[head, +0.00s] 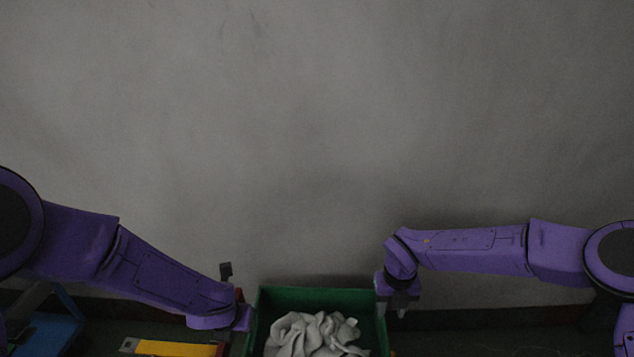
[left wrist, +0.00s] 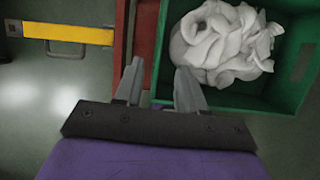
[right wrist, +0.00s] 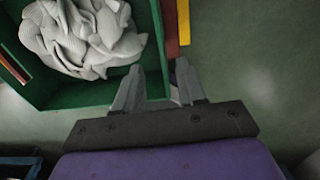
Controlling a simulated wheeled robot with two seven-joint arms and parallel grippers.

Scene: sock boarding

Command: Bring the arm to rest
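My left gripper (left wrist: 158,85) is open and empty in the left wrist view, its two grey fingers apart above the green crate's edge. In the head view the left arm comes down from the left and ends beside the crate. My right gripper (right wrist: 157,82) is open and empty in the right wrist view, with its fingers apart over the crate's side. In the head view the right gripper (head: 399,308) points down at the crate's right side, at the end of the right arm.
A green crate (head: 268,297) holds a heap of white socks (head: 315,336) between the grippers. A yellow bar (head: 175,348) lies left of it, and a red strip (left wrist: 121,40) runs beside the crate. A blue frame (head: 52,333) stands at the lower left. The grey background above is clear.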

